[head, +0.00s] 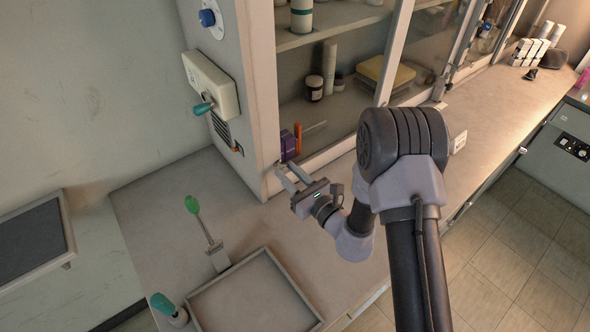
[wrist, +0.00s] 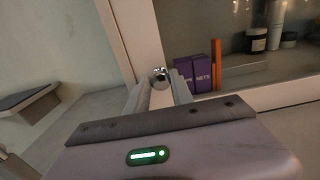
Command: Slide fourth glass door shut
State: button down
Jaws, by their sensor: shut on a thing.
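The glass-fronted cabinet (head: 257,100) stands along the wall at the back of the bench. Its panes and pale uprights run away to the right. A small round metal knob (wrist: 159,76) sits low beside the cabinet's left upright in the wrist view. My gripper (head: 288,175) is at this lower left corner of the cabinet front, its fingers shut on the knob; the fingers also show in the wrist view (wrist: 160,92). The fingers partly hide the knob. I cannot tell the pane edges at the left bay clearly.
Purple boxes (wrist: 195,73) and an orange stick (wrist: 216,64) stand inside, just right of the knob. A tray (head: 215,283), a green-handled tool (head: 205,225) and a green-topped bottle (head: 168,308) are on the near bench. A switch box (head: 210,85) juts from the cabinet's side.

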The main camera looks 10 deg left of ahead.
jog(key=c, duration=1.1)
grip_release()
jog(key=v, duration=1.7)
jog(key=shift+d, duration=0.25)
jog(key=shift+s+r, duration=0.1)
